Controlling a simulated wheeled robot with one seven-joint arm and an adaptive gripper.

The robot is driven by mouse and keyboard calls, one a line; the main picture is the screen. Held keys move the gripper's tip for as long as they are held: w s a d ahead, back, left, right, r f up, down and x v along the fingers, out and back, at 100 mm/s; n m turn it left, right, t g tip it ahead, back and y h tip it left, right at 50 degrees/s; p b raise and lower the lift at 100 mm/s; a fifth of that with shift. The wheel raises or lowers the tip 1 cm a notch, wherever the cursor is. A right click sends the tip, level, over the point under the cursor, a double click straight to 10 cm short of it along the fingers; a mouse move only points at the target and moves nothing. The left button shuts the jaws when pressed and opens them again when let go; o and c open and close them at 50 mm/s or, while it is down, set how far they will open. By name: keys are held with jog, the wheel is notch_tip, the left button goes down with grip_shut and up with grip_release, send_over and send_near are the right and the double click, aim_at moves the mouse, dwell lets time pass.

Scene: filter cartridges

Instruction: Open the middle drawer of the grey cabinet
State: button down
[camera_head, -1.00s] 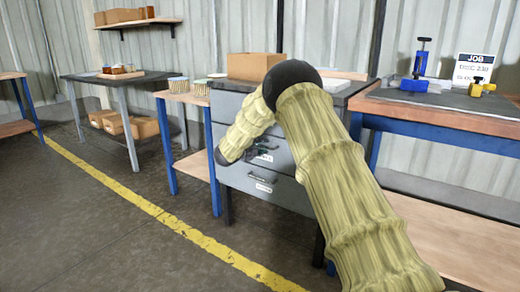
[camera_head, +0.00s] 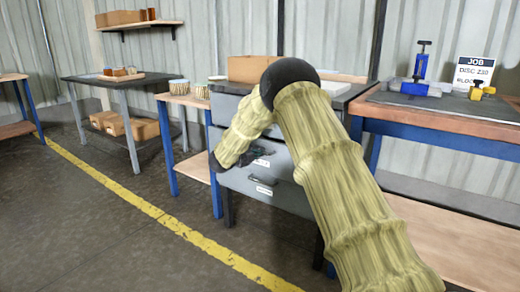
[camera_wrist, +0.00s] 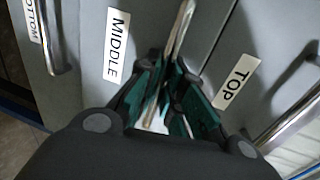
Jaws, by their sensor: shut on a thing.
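The grey cabinet (camera_head: 230,112) stands in the centre of the head view, partly hidden by my arm. In the wrist view its drawer fronts carry the labels BOTTOM (camera_wrist: 32,20), MIDDLE (camera_wrist: 117,45) and TOP (camera_wrist: 235,88). My gripper (camera_wrist: 165,100) is shut on the bar handle (camera_wrist: 181,28) beside the MIDDLE label, with the bar between its dark green fingers. In the head view my gripper (camera_head: 262,153) is small and dark at the middle drawer's front. How far that drawer stands out is hard to tell.
The bottom drawer handle (camera_head: 262,181) is just below my gripper. A cardboard box (camera_head: 250,68) sits on the cabinet. A blue-legged workbench (camera_head: 440,118) stands right, a wooden side table (camera_head: 182,98) left. The floor in front, with a yellow line (camera_head: 190,233), is clear.

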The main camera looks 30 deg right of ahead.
jog(key=f+p+v, duration=0.2)
jog(key=p+v, duration=0.1)
jog(key=v, duration=0.9)
jog(key=f+p+v, duration=0.2)
jog(key=p+v, duration=0.1)
jog(key=v, duration=1)
jog(key=a+f+p+v, duration=0.1)
jog(key=f+p+v, duration=0.2)
jog(key=v, duration=0.9)
jog(key=shift+s+a+p, duration=0.25)
jog(key=shift+s+p, duration=0.15)
jog(key=shift+p, duration=0.15)
jog(key=shift+f, duration=0.1)
jog(key=c, duration=1.5)
grip_release()
jog(key=shift+a, duration=0.1)
jog(key=v, duration=1.2)
